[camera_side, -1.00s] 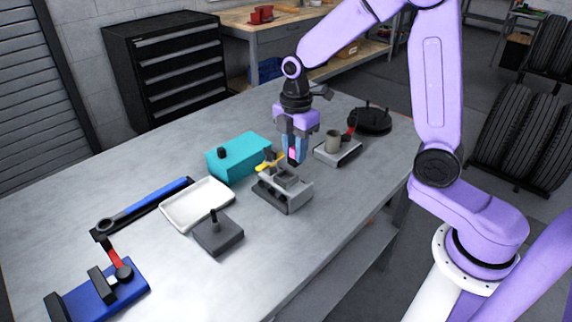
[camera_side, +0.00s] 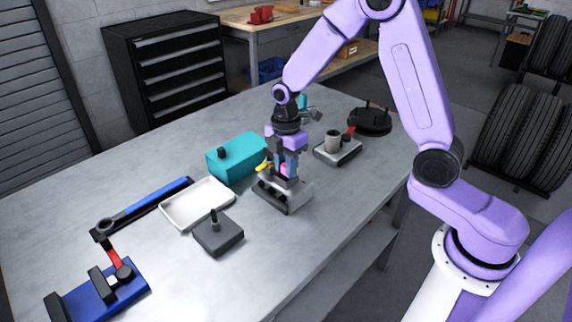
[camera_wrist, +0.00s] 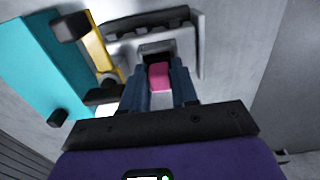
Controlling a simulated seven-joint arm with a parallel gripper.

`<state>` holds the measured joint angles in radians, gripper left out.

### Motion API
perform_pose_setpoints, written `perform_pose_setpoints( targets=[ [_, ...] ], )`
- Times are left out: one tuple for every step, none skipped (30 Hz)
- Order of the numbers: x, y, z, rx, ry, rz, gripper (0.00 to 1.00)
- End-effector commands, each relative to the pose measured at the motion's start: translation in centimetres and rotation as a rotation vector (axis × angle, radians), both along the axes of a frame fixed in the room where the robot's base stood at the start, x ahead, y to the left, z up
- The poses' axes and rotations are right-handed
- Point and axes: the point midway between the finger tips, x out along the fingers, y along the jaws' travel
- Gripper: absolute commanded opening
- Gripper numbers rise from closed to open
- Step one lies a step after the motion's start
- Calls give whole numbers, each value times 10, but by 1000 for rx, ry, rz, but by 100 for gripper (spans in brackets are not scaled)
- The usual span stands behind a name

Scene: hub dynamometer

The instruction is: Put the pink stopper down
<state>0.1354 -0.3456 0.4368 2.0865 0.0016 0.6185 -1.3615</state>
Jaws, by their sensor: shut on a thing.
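The pink stopper (camera_wrist: 159,76) is between the two fingers of my gripper (camera_wrist: 160,90) in the wrist view. In the side view a bit of the pink stopper (camera_side: 285,169) shows between the fingertips of my gripper (camera_side: 287,172), which is shut on it. My gripper points down over the grey block fixture (camera_side: 298,198), close to its top. A dark square opening (camera_wrist: 156,54) of the fixture shows just beyond the stopper in the wrist view. I cannot tell whether the stopper touches the fixture.
A yellow handle (camera_side: 264,166) stands close on the left of my gripper, beside a teal box (camera_side: 237,158). A white tray (camera_side: 196,204) and a dark block with a peg (camera_side: 218,236) lie to the left. A grey cup on a base (camera_side: 333,142) stands right.

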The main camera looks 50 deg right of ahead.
Motion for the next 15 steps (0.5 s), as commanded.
perform_pose_setpoints(
  targets=[
    [0, 0, -1, 0, 1, 0, 0],
    [0, 0, -2, 0, 1, 0, 0],
    [0, 0, -3, 0, 2, 0, 0],
    [0, 0, -3, 0, 1, 0, 32],
    [0, 0, -3, 0, 1, 0, 39],
    [0, 0, -3, 0, 0, 0, 39],
    [0, 0, -3, 0, 0, 0, 39],
    [0, 0, -3, 0, -1, 0, 39],
    [0, 0, -3, 0, -1, 0, 39],
    [0, 0, -3, 0, -2, 0, 39],
    [1, 0, -3, 0, -2, 0, 39],
    [1, 0, -3, 0, -3, 0, 39],
    [1, 0, -3, 0, -3, 0, 39],
    [1, 0, -2, 0, -3, 0, 39],
    [1, 0, -1, 1, -4, 0, 39]
  ],
)
